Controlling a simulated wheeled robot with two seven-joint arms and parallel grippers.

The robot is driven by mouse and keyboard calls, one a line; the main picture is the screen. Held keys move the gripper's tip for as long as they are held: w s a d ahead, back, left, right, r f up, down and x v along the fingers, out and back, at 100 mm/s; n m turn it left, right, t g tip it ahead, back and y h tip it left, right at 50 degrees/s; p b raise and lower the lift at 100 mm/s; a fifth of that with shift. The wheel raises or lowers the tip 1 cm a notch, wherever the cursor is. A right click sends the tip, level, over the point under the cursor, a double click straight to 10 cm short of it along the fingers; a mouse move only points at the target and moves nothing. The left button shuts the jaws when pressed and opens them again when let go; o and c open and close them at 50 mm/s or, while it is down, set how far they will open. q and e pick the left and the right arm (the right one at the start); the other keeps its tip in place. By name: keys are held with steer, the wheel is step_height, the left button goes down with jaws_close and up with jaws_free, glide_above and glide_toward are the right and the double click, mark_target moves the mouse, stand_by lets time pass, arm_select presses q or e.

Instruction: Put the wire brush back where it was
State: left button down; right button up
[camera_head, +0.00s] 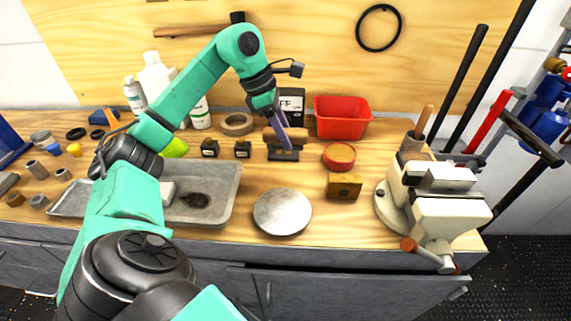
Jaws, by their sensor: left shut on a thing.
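My left gripper (284,133) reaches down over the middle of the bench and is shut on a brown wooden piece that I take to be the wire brush (270,135). The gripper's purple-grey finger crosses in front of the wood and hides its middle. A dark block (283,155) shows just below the wood; I cannot tell whether it is the bristles or a separate rest, or whether the two touch. My right gripper is not in view.
A red bin (341,118) stands behind right, with a red round tin (339,156) and a wooden block (344,186) in front. A round metal plate (282,212) lies nearer. A vise (437,196) is at the right, a metal tray (226,203) at the left.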

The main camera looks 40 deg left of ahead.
mark_target(265, 130)
arm_select(q)
step_height(265, 130, down, 11)
steer(key=shift+r+b, duration=0.2)
steer(key=shift+b, duration=0.3)
steer(key=shift+f, duration=0.1)
steer(key=shift+c, duration=2)
jaws_free()
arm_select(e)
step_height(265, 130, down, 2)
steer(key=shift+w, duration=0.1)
arm_select(q)
steer(key=shift+r, duration=0.3)
steer(key=v, duration=1.1)
steer(key=shift+s+a+r+p, duration=0.1)
steer(key=shift+r+p, duration=0.2)
steer(key=shift+r, duration=0.05)
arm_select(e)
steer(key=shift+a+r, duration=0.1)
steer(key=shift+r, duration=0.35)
